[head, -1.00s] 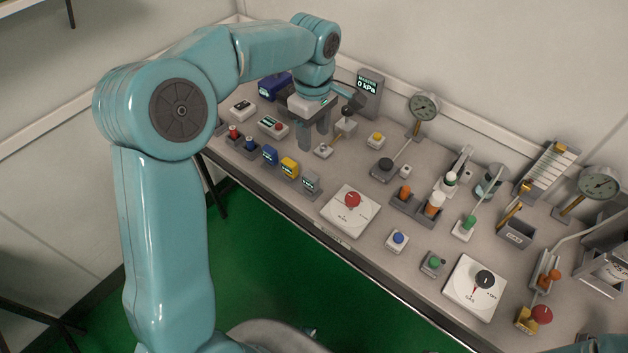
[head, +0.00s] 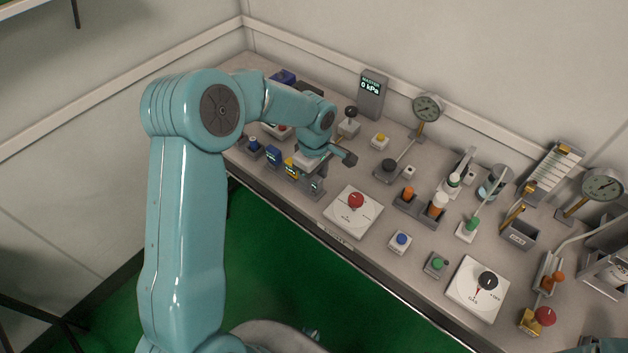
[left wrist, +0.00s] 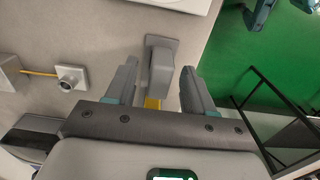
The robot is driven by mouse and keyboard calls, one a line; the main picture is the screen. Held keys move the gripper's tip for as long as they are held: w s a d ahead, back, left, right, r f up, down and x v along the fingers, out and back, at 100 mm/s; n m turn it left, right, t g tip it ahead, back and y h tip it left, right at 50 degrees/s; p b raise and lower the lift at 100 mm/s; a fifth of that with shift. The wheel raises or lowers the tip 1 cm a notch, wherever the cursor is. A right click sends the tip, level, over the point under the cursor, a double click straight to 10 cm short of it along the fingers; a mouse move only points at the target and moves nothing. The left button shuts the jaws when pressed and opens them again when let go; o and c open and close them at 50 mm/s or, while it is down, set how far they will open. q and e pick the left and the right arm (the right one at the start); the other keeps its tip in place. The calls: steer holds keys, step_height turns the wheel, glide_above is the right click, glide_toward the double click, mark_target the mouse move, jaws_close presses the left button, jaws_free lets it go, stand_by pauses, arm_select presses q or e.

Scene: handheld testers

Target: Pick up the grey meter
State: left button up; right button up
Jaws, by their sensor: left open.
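The grey meter (head: 317,186) is a small upright block at the front edge of the bench, right of the yellow meter (head: 290,168) and the blue meter (head: 273,156). My left gripper (head: 305,181) is over the grey meter, pointing down, and partly hides it and the yellow one. In the left wrist view the grey meter (left wrist: 161,68) shows between the two open fingers, with a gap on each side. A strip of the yellow meter (left wrist: 153,103) shows nearer the palm.
A white panel with a red knob (head: 356,200) lies right of the grey meter. A grey joystick (head: 348,123) and a kPa display (head: 371,93) stand behind. The bench's front edge is close, with green floor (head: 290,270) below.

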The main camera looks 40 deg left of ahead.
arm_select(q)
jaws_close()
